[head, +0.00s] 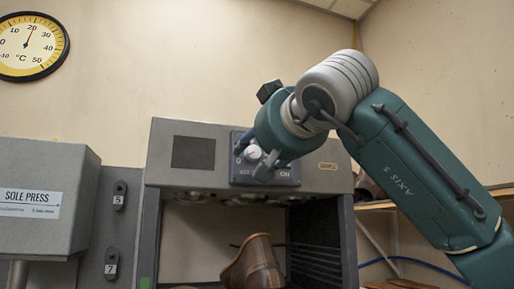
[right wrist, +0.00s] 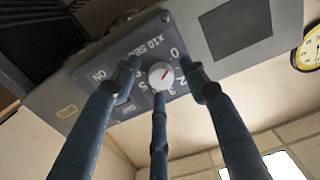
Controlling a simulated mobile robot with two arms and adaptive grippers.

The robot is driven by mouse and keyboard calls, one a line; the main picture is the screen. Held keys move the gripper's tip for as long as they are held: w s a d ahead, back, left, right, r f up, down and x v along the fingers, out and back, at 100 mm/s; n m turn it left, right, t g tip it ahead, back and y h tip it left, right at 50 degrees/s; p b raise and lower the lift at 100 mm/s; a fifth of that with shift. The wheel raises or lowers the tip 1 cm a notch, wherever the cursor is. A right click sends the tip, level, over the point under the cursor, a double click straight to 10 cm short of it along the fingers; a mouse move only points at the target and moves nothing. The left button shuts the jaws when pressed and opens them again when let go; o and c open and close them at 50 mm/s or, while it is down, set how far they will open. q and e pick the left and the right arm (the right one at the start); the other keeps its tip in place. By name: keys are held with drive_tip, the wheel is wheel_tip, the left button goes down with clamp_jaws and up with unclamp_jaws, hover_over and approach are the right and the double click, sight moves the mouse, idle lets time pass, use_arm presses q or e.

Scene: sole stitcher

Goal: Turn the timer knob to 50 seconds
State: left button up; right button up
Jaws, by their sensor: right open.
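The timer knob (right wrist: 161,75) is a small round white knob with a red pointer line, on a dark dial panel marked "X10 SEC". In the right wrist view the pointer aims up and right, between the 0 and the 2; a finger may hide the 1. The knob also shows in the head view (head: 252,153), partly behind the fingers. My right gripper (right wrist: 162,80) is open, its three blue-grey fingers spread around the knob. I cannot tell whether any finger touches it. My left gripper is not in view.
The panel (head: 285,172) with an ON label sits on the front of a grey machine (head: 220,184). A brown boot (head: 255,265) stands in its open bay below. A sole press (head: 45,205) is at the left. A wall thermometer (head: 32,46) hangs upper left.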

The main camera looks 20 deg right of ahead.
clamp_jaws()
drive_tip(key=shift+m, duration=0.3)
